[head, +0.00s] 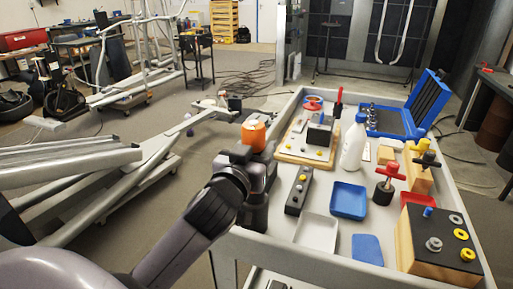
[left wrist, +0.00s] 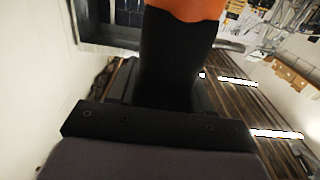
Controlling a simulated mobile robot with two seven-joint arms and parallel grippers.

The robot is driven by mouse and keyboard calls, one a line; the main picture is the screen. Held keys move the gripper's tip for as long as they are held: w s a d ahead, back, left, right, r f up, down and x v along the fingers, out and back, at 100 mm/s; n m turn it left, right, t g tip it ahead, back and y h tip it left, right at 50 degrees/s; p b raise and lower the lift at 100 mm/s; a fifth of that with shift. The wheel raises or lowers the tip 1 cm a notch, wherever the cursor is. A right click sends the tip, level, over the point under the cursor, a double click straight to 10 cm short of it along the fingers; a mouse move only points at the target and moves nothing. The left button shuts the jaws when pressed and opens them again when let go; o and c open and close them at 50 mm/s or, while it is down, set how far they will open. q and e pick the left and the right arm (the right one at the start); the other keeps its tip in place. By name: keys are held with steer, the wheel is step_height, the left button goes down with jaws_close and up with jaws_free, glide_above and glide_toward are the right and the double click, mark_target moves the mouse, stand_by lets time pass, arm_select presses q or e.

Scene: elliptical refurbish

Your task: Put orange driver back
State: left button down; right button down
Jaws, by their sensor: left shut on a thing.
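The orange driver (head: 254,133) is in my left gripper (head: 250,154), at the left edge of the trolley in the head view. Its blocky orange part sticks up above the dark fingers. In the left wrist view its orange part (left wrist: 190,8) shows at the top edge, above a wide black part. My left gripper is shut on the driver; the fingers hide part of it. The driver's tip cannot be made out. My right gripper is not in view.
The grey trolley (head: 262,246) carries a black holed block (head: 299,190), a blue tray (head: 348,201), a white tray (head: 316,233), a white bottle (head: 353,146), a red-handled tool (head: 388,180), a black-topped box (head: 437,240) and an open blue case (head: 429,100). Metal frames stand left.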

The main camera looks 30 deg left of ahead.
arm_select(q)
steer(key=shift+c, duration=2)
jaws_free()
steer(key=shift+r, duration=0.1)
steer(key=v, duration=0.7)
steer(key=shift+b, duration=0.4)
steer(key=shift+s, duration=0.1)
